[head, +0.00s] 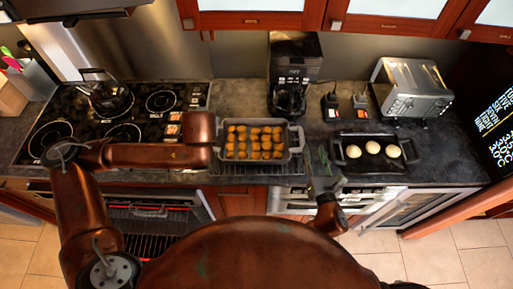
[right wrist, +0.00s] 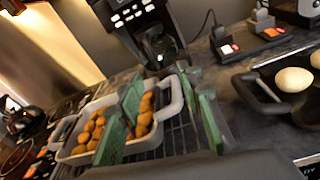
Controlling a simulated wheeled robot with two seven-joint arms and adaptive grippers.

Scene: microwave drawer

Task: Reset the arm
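My right gripper (head: 318,160) is over the counter's front edge, between the tray of browned pieces and the black tray. In the right wrist view its green fingers (right wrist: 162,95) stand apart, with no object clearly held between them. Part of the browned-food tray shows behind and between the fingers; I cannot tell whether they touch it. My left arm (head: 155,155) comes in from the left and bends across the front of the stove, ending beside that tray. I cannot make out the left gripper.
The metal tray of browned pieces (head: 287,131) stands on a wire rack (head: 228,167). The black tray (head: 341,167) holds three pale round pieces (head: 373,147). A coffee maker (head: 293,65), toaster (head: 412,88) and kettle (head: 107,97) stand behind. An oven with a rack (head: 150,245) is below.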

